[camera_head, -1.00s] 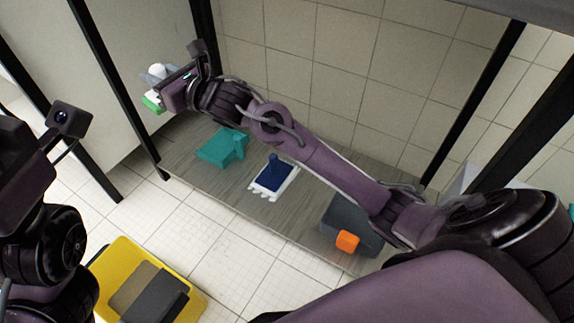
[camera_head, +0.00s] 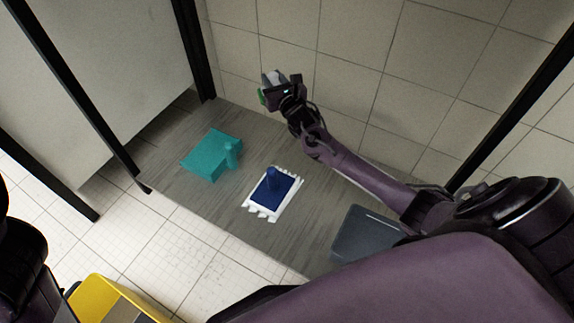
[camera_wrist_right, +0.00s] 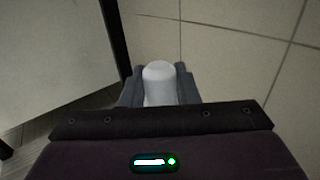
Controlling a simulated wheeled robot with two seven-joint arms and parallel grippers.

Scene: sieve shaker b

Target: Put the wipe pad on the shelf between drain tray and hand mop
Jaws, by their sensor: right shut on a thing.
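My right gripper (camera_head: 268,88) is held up near the tiled back wall, above the shelf's far left part. It is shut on the white handle (camera_wrist_right: 160,82) of the wipe pad, whose green edge (camera_head: 262,96) shows beside the fingers. The rest of the pad is hidden. On the shelf (camera_head: 215,200) lies the hand mop (camera_head: 287,188), with a blue top and white fringe. A dark grey tray (camera_head: 358,232), seemingly the drain tray, is to its right, partly hidden by my arm. My left gripper is out of view.
A teal block with a knob (camera_head: 208,157) lies left of the hand mop. Bare shelf shows between the mop and the grey tray. Black posts (camera_head: 85,95) stand at the shelf's corners. A yellow bin (camera_head: 95,297) is on the floor at lower left.

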